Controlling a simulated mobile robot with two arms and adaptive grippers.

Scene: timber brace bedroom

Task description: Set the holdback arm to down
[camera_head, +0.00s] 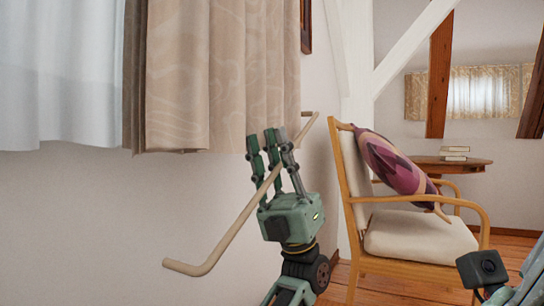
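The holdback arm looks to be the thin beige rod (226,238) beside the wall below the curtain. It is tilted, with its bent upper end at the right near the curtain edge and its bent lower end at the lower left. My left gripper (274,150) is at the rod's upper half, with its green fingers pointing up. The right gripper is not visible; part of my own body shows at the lower right.
A beige curtain (222,75) and a white sheer (60,75) hang above. A wooden chair (418,236) with a purple patterned cushion (395,165) stands right of the gripper. A small round table (450,166) with books is behind it. The wall at lower left is clear.

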